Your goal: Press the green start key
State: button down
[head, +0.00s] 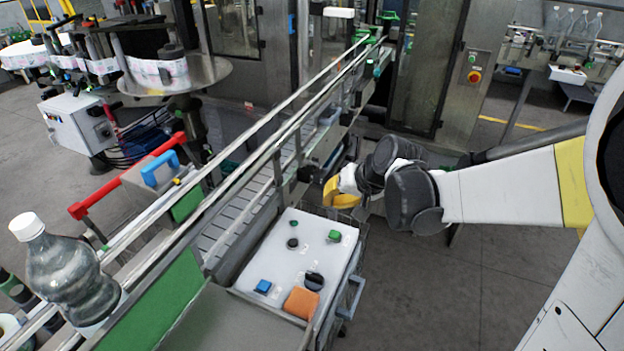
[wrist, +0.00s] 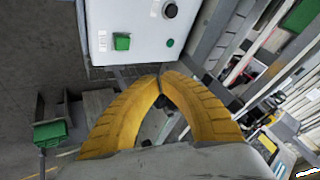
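A square green key (wrist: 121,41), which looks like the start key, stands out from a white control panel (wrist: 145,50) in the wrist view. In the head view the same key (head: 335,235) is near the far right corner of the panel (head: 318,250). My gripper (wrist: 160,78) has yellow fingers whose tips meet with nothing between them. The tips show just below the panel's edge, apart from the key. In the head view my gripper (head: 341,192) is beyond the panel's far edge. No lettering on the key is readable.
The panel also bears a small round green part (wrist: 169,43), a dark knob (wrist: 169,10), a blue block (head: 263,286), a black knob (head: 314,280) and an orange block (head: 300,302). A conveyor (head: 240,205) with rails runs along its left. Floor is open to the right.

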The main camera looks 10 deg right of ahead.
aim_at(334, 235)
jog(key=shift+w+d+f, duration=0.15)
jog(key=shift+w+f, duration=0.05)
jog(key=shift+w, duration=0.25)
notch_tip(334, 235, down, 9)
jog(key=b, duration=0.6)
jog(key=shift+r+b, duration=0.1)
jog(key=shift+b, duration=0.3)
dwell(1.1)
jog(key=shift+f+b, duration=0.4)
